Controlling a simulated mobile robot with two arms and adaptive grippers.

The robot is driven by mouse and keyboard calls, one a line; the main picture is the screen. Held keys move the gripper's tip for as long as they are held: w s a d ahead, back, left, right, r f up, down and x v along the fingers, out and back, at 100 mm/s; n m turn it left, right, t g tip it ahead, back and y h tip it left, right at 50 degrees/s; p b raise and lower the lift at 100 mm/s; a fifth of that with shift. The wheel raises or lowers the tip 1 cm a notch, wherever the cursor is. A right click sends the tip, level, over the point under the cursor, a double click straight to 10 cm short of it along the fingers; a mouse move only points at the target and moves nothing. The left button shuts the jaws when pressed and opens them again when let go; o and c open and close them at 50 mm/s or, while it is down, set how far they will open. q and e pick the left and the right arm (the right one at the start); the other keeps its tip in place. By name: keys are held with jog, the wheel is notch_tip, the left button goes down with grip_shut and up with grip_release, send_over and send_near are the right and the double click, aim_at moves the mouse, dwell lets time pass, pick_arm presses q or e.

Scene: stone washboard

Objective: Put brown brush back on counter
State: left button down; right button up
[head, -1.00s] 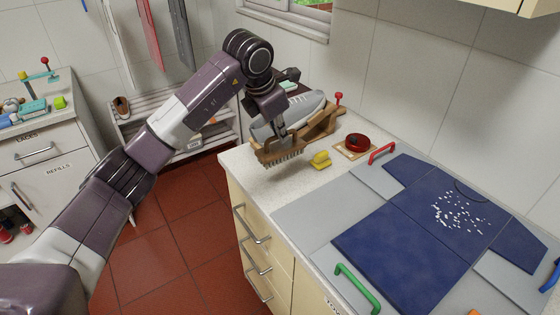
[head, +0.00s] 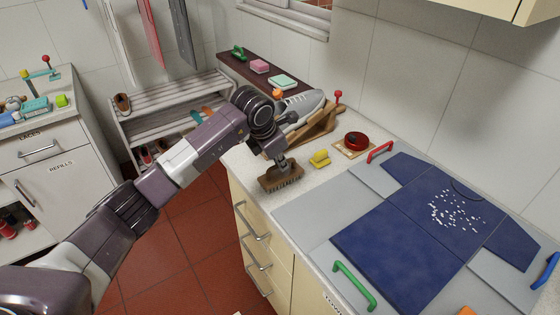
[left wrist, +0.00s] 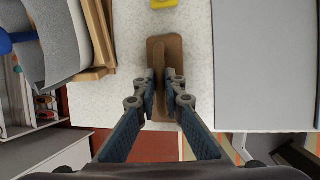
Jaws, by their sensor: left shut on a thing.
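The brown brush (head: 281,178) has a wooden back with a handle and dark bristles pointing down. My left gripper (head: 283,163) is shut on its handle from above. In the left wrist view the brush (left wrist: 174,48) lies between the two fingertips (left wrist: 165,75), with its handle running lengthwise. The brush is over the front left edge area of the white speckled counter (head: 313,185); I cannot tell whether the bristles touch it. The counter also shows around the brush in the left wrist view (left wrist: 195,60). My right gripper is not in view.
A grey shoe (head: 305,103) in a wooden holder (head: 318,130) stands behind the brush. A yellow object (head: 320,158) is close to its right, and a red round tin (head: 356,141) lies beyond. Grey panels and a blue cloth (head: 410,230) cover the right side.

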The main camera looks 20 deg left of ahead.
pick_arm(q)
jog(key=c, duration=2)
grip_release()
jog(key=shift+b+v, duration=1.2)
jog(key=shift+v, duration=4.9)
